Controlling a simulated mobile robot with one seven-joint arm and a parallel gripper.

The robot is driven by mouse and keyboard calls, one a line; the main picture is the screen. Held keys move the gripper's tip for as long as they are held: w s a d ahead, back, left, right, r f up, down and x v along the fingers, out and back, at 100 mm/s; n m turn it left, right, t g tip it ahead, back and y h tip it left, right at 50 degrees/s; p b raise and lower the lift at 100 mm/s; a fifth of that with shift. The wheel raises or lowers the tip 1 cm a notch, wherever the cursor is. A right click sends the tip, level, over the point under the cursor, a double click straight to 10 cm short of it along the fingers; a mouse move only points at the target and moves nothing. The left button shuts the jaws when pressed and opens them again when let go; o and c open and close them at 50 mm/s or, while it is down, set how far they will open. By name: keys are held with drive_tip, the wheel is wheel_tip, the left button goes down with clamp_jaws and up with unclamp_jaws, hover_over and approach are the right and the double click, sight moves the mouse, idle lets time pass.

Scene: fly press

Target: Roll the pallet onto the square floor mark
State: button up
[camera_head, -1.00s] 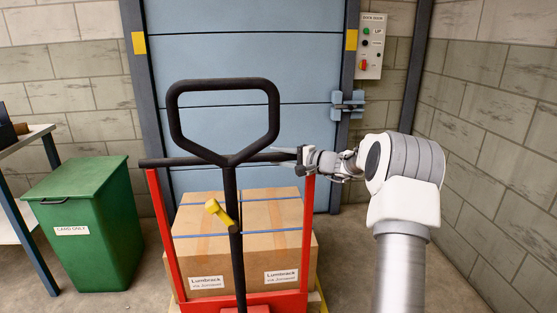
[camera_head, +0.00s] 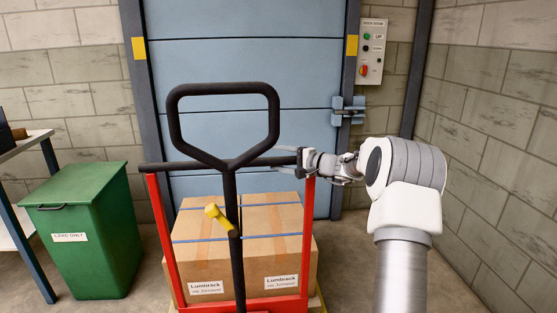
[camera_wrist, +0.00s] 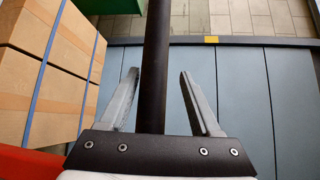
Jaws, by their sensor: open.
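The pallet (camera_head: 318,302) shows only as a thin pale edge under the strapped cardboard boxes (camera_head: 245,250). The boxes sit behind the red frame (camera_head: 163,235) of a pallet truck with a black loop handle (camera_head: 222,90) and a dark crossbar (camera_head: 155,166). My gripper (camera_head: 284,160) is at the crossbar's right end, above the right red post. In the wrist view its two fingers (camera_wrist: 156,80) stand open on either side of the dark bar (camera_wrist: 156,60), with gaps on both sides. No square floor mark is visible.
A blue door (camera_head: 240,60) in a dark frame stands straight ahead, with a latch (camera_head: 347,110) and control box (camera_head: 372,52) at its right. A green bin (camera_head: 85,240) and a bench (camera_head: 22,145) are at left. A block wall (camera_head: 495,130) closes the right side.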

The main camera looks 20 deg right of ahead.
drive_tip(key=shift+f, duration=0.15)
drive_tip(key=shift+s+d, duration=0.3)
drive_tip(key=shift+s, duration=0.05)
drive_tip(key=p+v, duration=0.2)
drive_tip(key=v, duration=1.4)
drive_tip(key=shift+s, duration=0.3)
